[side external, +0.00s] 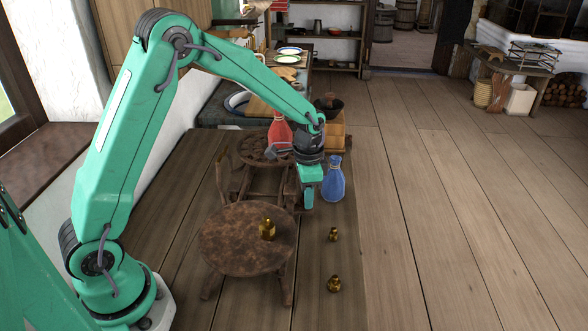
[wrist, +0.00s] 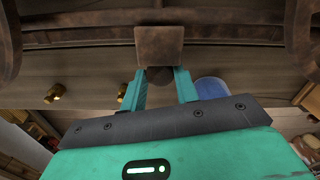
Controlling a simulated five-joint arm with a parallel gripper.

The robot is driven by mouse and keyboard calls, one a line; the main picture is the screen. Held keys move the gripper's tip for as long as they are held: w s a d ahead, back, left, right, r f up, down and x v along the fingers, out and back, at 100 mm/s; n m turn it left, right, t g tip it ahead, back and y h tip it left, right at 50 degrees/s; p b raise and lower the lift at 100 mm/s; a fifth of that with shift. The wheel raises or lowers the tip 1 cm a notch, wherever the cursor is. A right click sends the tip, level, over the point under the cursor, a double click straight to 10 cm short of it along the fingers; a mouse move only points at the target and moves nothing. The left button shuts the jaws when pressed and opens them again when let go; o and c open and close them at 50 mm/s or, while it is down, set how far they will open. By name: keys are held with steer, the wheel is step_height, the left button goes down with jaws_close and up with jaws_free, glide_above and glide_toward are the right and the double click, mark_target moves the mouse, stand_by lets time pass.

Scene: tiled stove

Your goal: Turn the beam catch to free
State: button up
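The beam catch seems to be the rusty brown block (wrist: 158,45) with a dark round knob (wrist: 160,76) below it in the wrist view; its setting cannot be read. My gripper (wrist: 161,75) has its two teal fingers apart, on either side of the knob. Whether they touch it I cannot tell. In the side view my gripper (side external: 307,198) points down at the right side of the dark brown balance scale and hides that part. The scale's front pan (side external: 230,255) bears a brass weight (side external: 267,230); its rear pan (side external: 258,148) is partly hidden by my arm.
A blue bottle (side external: 333,181) stands close to the right of my gripper. A red bottle (side external: 280,132) stands at the rear pan. Two brass weights (side external: 333,235) (side external: 334,284) stand on the wooden surface at the front right. The floor farther right is clear.

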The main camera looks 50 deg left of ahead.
steer(key=c, duration=0.3)
steer(key=shift+c, duration=0.2)
steer(key=shift+m, duration=0.3)
steer(key=m, duration=0.3)
steer(key=shift+m, duration=1.8)
steer(key=o, duration=1)
steer(key=shift+c, duration=0.2)
